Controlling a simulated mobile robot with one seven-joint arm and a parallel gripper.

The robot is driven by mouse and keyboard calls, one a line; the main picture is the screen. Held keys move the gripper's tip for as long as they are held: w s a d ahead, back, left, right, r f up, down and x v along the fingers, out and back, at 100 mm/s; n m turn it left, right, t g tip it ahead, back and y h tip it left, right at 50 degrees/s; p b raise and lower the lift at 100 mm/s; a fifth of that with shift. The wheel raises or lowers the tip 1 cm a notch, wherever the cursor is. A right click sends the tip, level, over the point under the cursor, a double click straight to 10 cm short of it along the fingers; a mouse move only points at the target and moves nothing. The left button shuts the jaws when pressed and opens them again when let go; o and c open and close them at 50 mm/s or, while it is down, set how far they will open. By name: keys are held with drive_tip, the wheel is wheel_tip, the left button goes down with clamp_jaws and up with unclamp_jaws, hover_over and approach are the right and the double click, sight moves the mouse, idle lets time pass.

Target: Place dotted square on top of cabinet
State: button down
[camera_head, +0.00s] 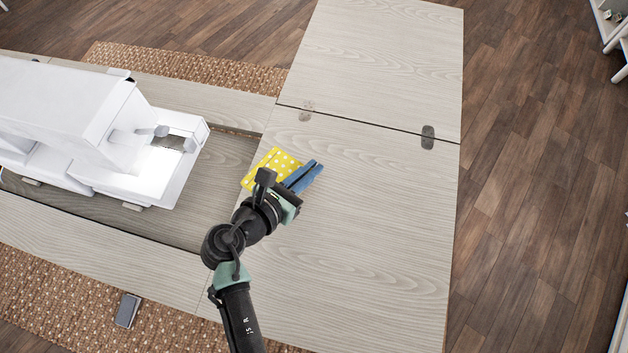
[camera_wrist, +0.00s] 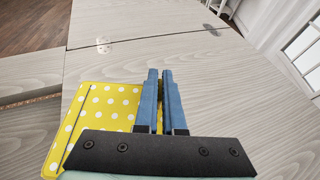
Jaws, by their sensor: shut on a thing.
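The dotted square (camera_head: 272,164) is yellow with white dots. It appears at the left edge of the pale wood cabinet top (camera_head: 370,225), partly over the recess edge. My gripper (camera_head: 312,170) has blue fingers and is shut on the dotted square. In the wrist view, the square (camera_wrist: 108,104) extends to the left of the narrow-set fingers (camera_wrist: 159,75), and its near part is hidden by my gripper's dark body. I cannot tell whether the square touches the cabinet top or hangs just above it.
A white sewing machine (camera_head: 95,115) stands in the recess (camera_head: 215,180) at the left. A hinged leaf (camera_head: 385,60) joins the top at the back. The cabinet top right of my gripper is clear. A small dark grey object (camera_head: 128,310) lies on the woven rug (camera_head: 60,290).

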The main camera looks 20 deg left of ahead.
drive_tip(key=shift+f+b, duration=0.5)
drive_tip(key=shift+f, duration=1.45)
drive_tip(key=shift+f, duration=0.15)
drive_tip(key=c, duration=1)
unclamp_jaws()
drive_tip(key=shift+r, duration=0.2)
